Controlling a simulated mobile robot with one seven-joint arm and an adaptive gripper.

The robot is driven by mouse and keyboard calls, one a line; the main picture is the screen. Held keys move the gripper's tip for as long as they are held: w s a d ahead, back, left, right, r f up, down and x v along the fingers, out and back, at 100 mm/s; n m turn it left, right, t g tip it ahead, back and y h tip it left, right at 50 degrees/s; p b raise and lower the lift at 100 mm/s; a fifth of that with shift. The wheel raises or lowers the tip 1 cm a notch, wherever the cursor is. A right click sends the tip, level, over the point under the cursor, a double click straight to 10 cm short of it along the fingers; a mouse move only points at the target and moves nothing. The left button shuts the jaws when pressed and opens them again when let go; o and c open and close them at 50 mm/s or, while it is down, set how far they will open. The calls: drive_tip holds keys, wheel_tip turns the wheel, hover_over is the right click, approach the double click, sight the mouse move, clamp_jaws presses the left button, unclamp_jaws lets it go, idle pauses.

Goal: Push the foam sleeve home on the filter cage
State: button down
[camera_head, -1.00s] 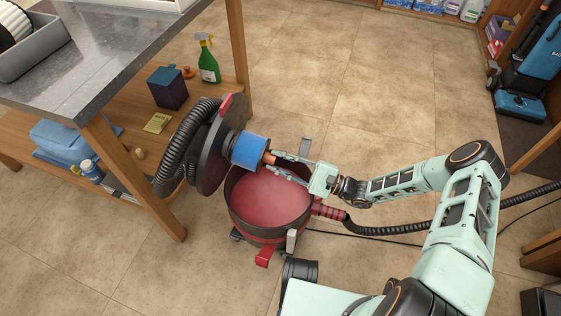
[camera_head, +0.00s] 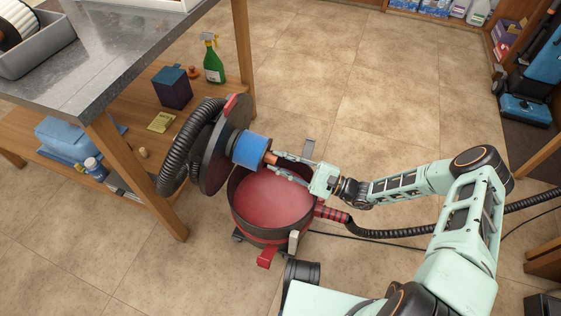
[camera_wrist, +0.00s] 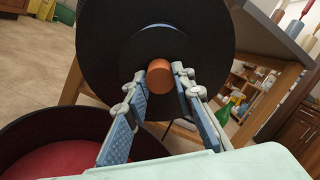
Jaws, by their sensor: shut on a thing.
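The blue foam sleeve (camera_head: 252,150) sits around the filter cage on the inner side of the tilted dark vacuum lid (camera_head: 217,158). A grey collar shows between the sleeve and the lid. An orange cylindrical piece (camera_head: 271,158) sticks out of the sleeve's near end. My gripper (camera_head: 276,165) is shut on this orange piece. In the wrist view my gripper's fingers (camera_wrist: 160,78) lie on both sides of the orange piece, with a round dark face (camera_wrist: 160,45) behind it. The cage inside the sleeve is hidden.
The open red vacuum drum (camera_head: 272,198) stands below my gripper, with a black hose (camera_head: 385,232) to its right. A wooden bench with a grey top (camera_head: 100,70) and lower shelf is close on the left. Tiled floor is clear behind.

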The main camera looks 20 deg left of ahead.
drive_tip(key=shift+a+r, duration=0.1)
drive_tip(key=shift+a, duration=0.15)
idle(0.6)
drive_tip(key=c, duration=1.5)
unclamp_jaws()
drive_tip(key=shift+c, duration=0.2)
drive_tip(key=shift+d, duration=0.1)
drive_tip(key=w+v, duration=0.1)
drive_tip(key=v, duration=1)
drive_tip(key=shift+s+d, duration=0.4)
drive_tip(key=shift+d, duration=0.05)
drive_tip(key=w+b+v, duration=0.1)
drive_tip(key=b+v, duration=0.2)
drive_tip(key=v, duration=0.7)
drive_tip(key=shift+s, duration=0.45)
